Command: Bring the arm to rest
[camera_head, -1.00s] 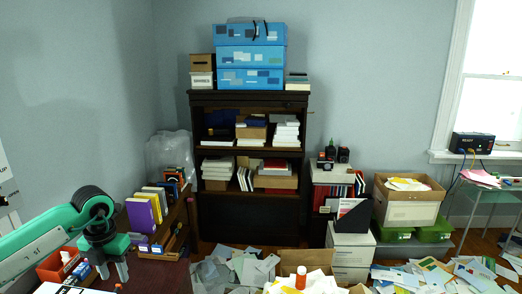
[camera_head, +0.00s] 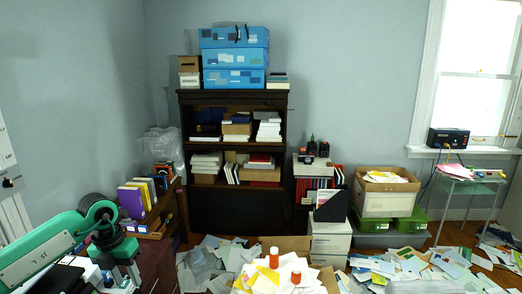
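My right gripper is not in view.
A dark bookcase (camera_head: 233,208) with blue boxes (camera_head: 234,57) on top stands against the back wall. Papers (camera_head: 213,262) cover much of the floor. A cardboard box (camera_head: 385,200) and a side table (camera_head: 466,190) are at right.

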